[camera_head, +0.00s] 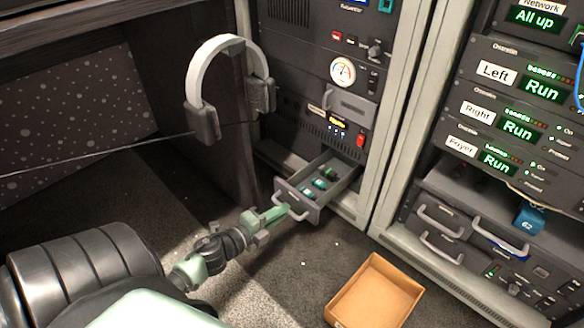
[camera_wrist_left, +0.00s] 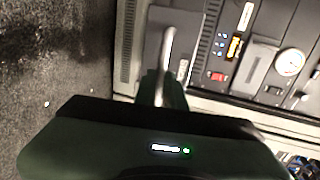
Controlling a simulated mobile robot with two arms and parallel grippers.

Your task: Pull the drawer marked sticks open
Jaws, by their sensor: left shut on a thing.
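A small grey drawer (camera_head: 312,212) stands pulled out of the lower part of the left rack. Several green-capped sticks (camera_head: 319,184) lie inside it. I cannot read a label on it. My left gripper (camera_head: 283,211) is shut on the drawer's handle (camera_head: 298,213) at the front. In the left wrist view the pale metal handle (camera_wrist_left: 165,58) runs down between the dark fingers (camera_wrist_left: 162,92), whose tips are partly hidden by the gripper body. My right gripper is not in view.
White headphones (camera_head: 222,45) hang beside the left rack. An open cardboard box (camera_head: 376,296) stands on the floor to the right of the drawer. The right rack (camera_head: 510,120) has closed drawers with handles (camera_head: 440,247) low down. Dark carpet lies clear around the drawer front.

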